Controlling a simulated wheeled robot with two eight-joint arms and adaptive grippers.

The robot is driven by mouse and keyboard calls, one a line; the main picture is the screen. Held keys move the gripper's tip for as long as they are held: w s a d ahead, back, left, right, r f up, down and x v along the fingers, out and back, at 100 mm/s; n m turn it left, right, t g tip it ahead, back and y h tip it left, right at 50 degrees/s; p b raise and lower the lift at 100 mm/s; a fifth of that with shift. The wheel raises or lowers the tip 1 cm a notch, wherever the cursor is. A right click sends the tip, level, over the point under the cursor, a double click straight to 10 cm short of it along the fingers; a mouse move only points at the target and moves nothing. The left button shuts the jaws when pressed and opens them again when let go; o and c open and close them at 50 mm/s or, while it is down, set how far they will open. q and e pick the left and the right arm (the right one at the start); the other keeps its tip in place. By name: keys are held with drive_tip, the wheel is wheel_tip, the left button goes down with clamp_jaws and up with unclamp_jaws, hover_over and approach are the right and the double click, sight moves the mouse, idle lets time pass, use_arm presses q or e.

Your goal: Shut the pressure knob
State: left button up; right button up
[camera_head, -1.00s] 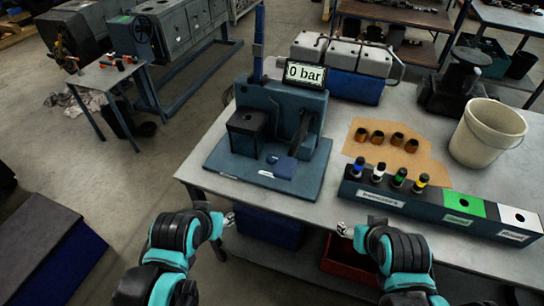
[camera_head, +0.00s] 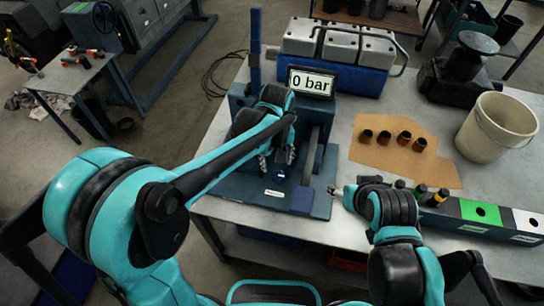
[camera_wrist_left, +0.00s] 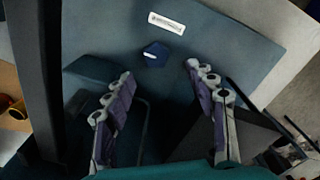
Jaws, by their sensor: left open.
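The pressure knob (camera_head: 280,176) is a small dark-blue knob with a white mark on the blue test-stand base. It also shows in the left wrist view (camera_wrist_left: 155,54), near a white label. My left gripper (camera_head: 277,160) is over the base with its fingers spread on either side of the knob's line. In the left wrist view the open fingertips (camera_wrist_left: 160,72) stop short of the knob, with nothing between them.
Several dark cups (camera_head: 384,137) sit on brown paper. A white bucket (camera_head: 497,128) stands at the right. A rack with green and white sections (camera_head: 480,214) lies along the front.

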sight(278, 175)
use_arm(q)
drive_tip(key=shift+w+d+f, duration=0.25)
drive_tip(key=shift+d, duration=0.05)
drive_tip(key=shift+f, duration=0.3)
wheel_tip(278, 175, down, 7)
drive_tip(key=shift+s+f+b, duration=0.1)
drive_tip(key=shift+b, duration=1.05)
drive_tip(key=shift+c, duration=0.2)
drive_tip(key=c, duration=1.1)
